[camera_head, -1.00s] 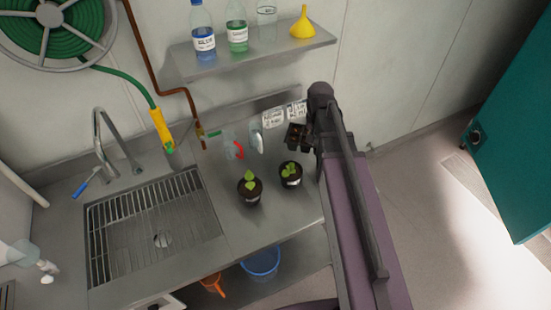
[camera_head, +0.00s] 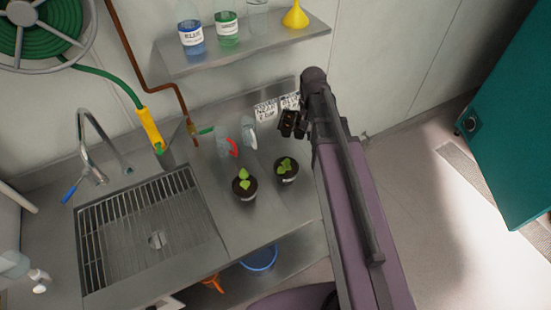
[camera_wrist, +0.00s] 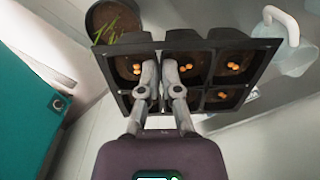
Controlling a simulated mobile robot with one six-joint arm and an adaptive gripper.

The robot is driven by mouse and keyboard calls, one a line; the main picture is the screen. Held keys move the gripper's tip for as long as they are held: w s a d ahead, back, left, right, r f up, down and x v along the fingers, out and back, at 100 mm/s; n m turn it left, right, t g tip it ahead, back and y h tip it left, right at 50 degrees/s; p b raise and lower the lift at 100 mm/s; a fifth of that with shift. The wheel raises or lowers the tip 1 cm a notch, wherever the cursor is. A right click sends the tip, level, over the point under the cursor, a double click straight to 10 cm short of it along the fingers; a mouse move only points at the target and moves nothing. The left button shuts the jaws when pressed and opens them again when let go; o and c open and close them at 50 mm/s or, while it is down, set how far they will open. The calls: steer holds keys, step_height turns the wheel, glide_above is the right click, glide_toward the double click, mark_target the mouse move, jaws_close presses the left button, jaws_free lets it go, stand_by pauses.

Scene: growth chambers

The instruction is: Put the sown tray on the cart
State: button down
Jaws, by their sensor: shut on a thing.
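The sown tray (camera_wrist: 215,100) is a black cell tray with dark soil and small orange seeds in its cells. In the head view the tray (camera_head: 288,123) shows as a small dark block at the end of my arm, above the back right of the steel counter. My arm hides part of it, and my gripper is mostly hidden there. I cannot make out a cart in either view.
Two potted seedlings (camera_head: 244,185) (camera_head: 287,170) stand on the counter (camera_head: 225,225) beside a sink (camera_head: 150,240). A clear jug (camera_wrist: 290,50) is close to the tray's right. A round pot (camera_wrist: 113,22) shows behind the tray. A teal cabinet (camera_head: 515,120) stands right, across open floor (camera_head: 430,210).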

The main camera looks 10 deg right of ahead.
steer(key=w+d+f+n+b, duration=0.1)
steer(key=w+f+n+b, duration=0.3)
steer(key=w+n, duration=0.4)
steer(key=w, duration=0.3)
steer(key=shift+w+d, duration=0.2)
steer(key=shift+d, duration=0.2)
steer(key=shift+f, duration=0.1)
step_height(320, 180, down, 6)
steer(key=b, duration=0.6)
steer(key=shift+f, duration=0.1)
steer(key=shift+f+b, duration=0.1)
steer(key=shift+b, duration=0.2)
steer(key=shift+f+b, duration=1.8)
steer(key=shift+f, duration=0.15)
steer(key=c, duration=0.8)
jaws_free()
